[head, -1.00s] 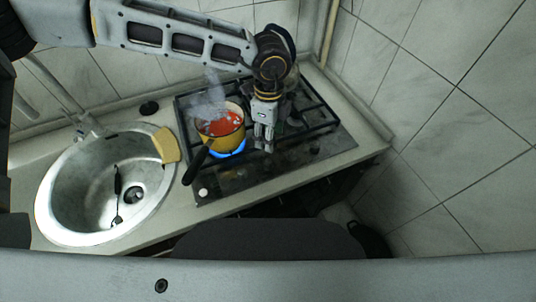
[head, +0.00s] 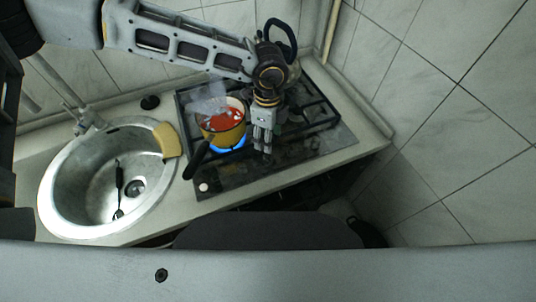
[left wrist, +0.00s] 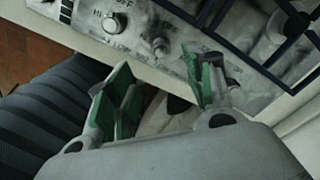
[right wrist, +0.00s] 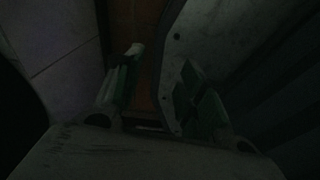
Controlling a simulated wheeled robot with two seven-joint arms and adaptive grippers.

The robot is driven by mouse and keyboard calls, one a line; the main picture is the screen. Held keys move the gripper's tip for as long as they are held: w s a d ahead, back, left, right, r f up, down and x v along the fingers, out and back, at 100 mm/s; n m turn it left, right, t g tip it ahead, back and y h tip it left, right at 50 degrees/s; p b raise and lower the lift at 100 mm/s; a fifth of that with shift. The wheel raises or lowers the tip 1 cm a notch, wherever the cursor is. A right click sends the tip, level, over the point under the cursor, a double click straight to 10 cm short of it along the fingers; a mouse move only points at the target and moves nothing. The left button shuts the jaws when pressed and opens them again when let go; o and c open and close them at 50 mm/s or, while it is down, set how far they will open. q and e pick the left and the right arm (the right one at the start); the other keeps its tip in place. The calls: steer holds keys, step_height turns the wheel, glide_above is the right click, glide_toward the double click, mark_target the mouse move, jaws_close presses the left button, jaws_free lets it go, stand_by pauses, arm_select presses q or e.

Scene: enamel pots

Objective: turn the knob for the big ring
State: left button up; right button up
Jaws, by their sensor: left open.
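The dark stove (head: 225,180) has a row of knobs along its front edge. In the left wrist view a knob (left wrist: 160,45) lies just beyond my open fingers, another knob (left wrist: 110,22) with printed HI, OFF and LOW marks is to its left, and a further knob (left wrist: 233,83) is at the right finger. I cannot tell which serves the big ring. My left gripper (head: 263,145) points down over the front of the stove; its fingers (left wrist: 165,72) are apart and empty. My right gripper (right wrist: 160,75) is open and empty in a dark view.
A yellow pot (head: 238,134) with red contents steams over a blue flame, just left of my left gripper. Its dark handle (head: 197,160) points to the front left. A round metal sink (head: 70,215) with a yellow sponge (head: 166,140) on its rim lies further left.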

mark_target(268, 156)
arm_select(q)
step_height(268, 156, down, 10)
steer(key=shift+r+p, duration=0.2)
steer(key=shift+p, duration=0.45)
steer(key=shift+f, duration=0.55)
arm_select(e)
steer(key=shift+a+r, duration=0.2)
steer(key=shift+r, duration=0.55)
steer(key=shift+d, duration=0.1)
